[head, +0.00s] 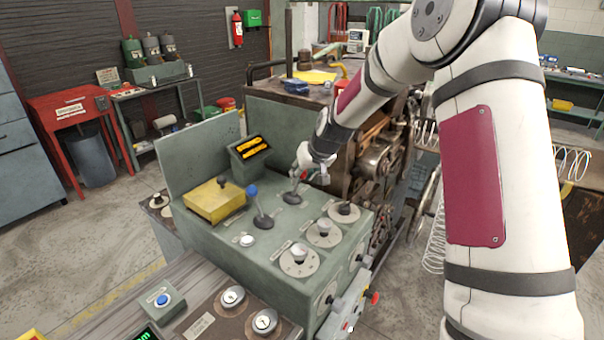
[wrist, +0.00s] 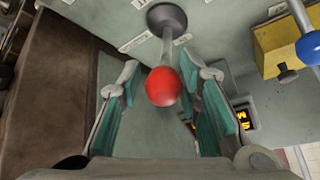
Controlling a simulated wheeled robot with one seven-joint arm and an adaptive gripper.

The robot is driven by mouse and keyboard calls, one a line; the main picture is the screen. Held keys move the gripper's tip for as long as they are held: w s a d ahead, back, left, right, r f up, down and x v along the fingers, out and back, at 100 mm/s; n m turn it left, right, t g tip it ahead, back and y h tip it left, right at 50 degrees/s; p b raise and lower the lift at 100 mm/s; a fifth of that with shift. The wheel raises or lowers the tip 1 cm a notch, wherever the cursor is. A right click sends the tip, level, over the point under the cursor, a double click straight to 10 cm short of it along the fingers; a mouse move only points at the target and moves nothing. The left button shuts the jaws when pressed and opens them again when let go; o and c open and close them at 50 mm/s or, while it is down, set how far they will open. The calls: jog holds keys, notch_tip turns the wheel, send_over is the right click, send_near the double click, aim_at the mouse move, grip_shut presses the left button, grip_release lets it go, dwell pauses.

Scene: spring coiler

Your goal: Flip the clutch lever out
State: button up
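A lever with a red ball knob (wrist: 163,86) stands on the grey-green control console (head: 195,235); its dark round base (head: 291,197) shows in the head view. My gripper (head: 311,172) is at this lever. In the wrist view my gripper (wrist: 168,76) is open, with the red knob between its teal-padded fingers and a gap on both sides. A second lever with a blue ball knob (head: 252,190) stands to the left on the console. I cannot read the labels, so I cannot tell by name which one is the clutch lever.
A yellow box (head: 214,203) with a dark knob and a small display (head: 252,150) sit behind the blue lever. Several dials, one a grey knob (head: 299,257), fill the console's front. The coiling machine (head: 378,165) stands close behind on the right.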

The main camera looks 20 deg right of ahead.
jog(key=shift+o, duration=0.7)
jog(key=shift+d, duration=0.1)
jog(key=shift+r, duration=0.1)
jog(key=shift+r, duration=0.15)
jog(key=v, duration=1.1)
jog(key=shift+s+r, duration=0.2)
jog(key=shift+s, duration=0.05)
